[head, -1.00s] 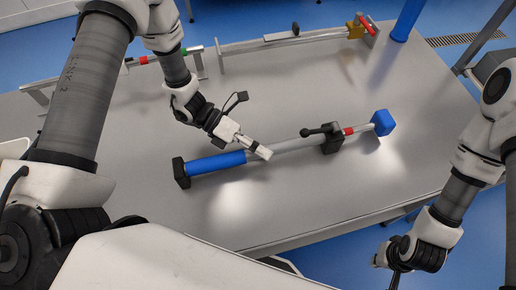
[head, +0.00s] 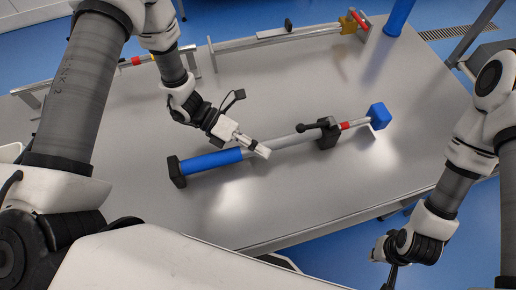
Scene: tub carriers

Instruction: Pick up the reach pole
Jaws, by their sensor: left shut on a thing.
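The reach pole (head: 290,141) lies across the table, its right end farther back. It has a grey tube, a blue sleeve (head: 212,160) with a black block at the left end, a black clamp with a lever (head: 327,135), a red band and a blue block (head: 379,115) at the right end. My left gripper (head: 262,149) is shut on the grey tube just right of the blue sleeve. The pole looks low over or on the table; I cannot tell which. My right gripper (head: 391,274) hangs off the table's front right, partly cut off by the frame edge.
The grey table (head: 300,200) is bare in front of the pole. At the back, a rail with a yellow block (head: 350,22) and another rack (head: 125,62) stand along the edge. A blue post (head: 400,14) rises at the back right.

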